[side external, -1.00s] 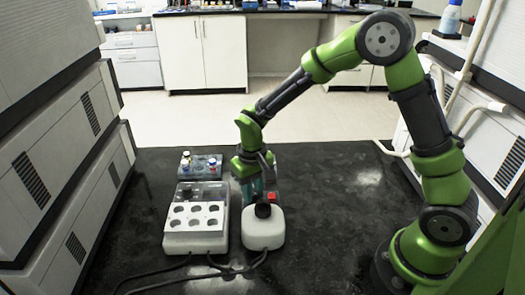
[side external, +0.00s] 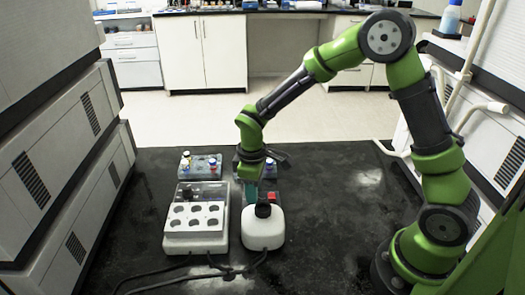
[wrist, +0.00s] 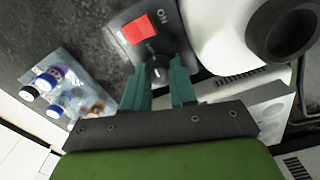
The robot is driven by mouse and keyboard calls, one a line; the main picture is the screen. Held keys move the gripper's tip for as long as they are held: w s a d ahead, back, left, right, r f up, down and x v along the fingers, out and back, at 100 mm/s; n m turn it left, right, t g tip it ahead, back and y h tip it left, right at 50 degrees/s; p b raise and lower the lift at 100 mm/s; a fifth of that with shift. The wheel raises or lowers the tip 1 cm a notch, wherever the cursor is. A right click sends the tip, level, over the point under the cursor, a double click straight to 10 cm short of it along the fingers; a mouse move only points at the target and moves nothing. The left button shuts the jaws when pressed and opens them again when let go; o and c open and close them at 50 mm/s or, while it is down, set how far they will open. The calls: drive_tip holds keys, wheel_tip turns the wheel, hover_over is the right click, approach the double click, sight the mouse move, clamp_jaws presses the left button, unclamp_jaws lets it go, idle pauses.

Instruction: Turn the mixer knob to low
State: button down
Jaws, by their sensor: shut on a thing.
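The mixer (side external: 263,232) is a white unit with a black cup on top; its white body also fills the upper right of the wrist view (wrist: 222,40). Its dark panel carries a red switch (wrist: 138,30) beside the letters "ON". A small dark knob (wrist: 157,70) with a pale mark sits below the switch. My gripper (wrist: 158,74) has its two teal fingers on either side of the knob, shut on it. In the side view my gripper (side external: 250,192) points down behind the cup, and the knob is hidden. No dial setting is readable.
Black cables (side external: 190,270) lie in front. The bench is clear on the right.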

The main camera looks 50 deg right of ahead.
drive_tip(key=shift+r, duration=0.1)
idle(0.3)
drive_tip(key=c, duration=1.2)
unclamp_jaws()
wheel_tip(320, 180, up, 17)
drive_tip(key=shift+f, duration=0.1)
drive_tip(key=s+d+r+m+t, duration=0.1)
drive_tip(key=s+m+t, duration=0.1)
drive_tip(key=s, duration=0.3)
drive_tip(key=s+d+r+m+t+y, duration=0.1)
drive_tip(key=s+m+t, duration=0.1)
drive_tip(key=s+m, duration=0.2)
drive_tip(key=s+d+r+m+t+y, duration=0.1)
drive_tip(key=s+r+m+t, duration=0.1)
drive_tip(key=s, duration=0.5)
drive_tip(key=shift+s+d+m+t, duration=0.1)
drive_tip(key=shift+s+m+t, duration=0.15)
drive_tip(key=shift+m+t, duration=0.5)
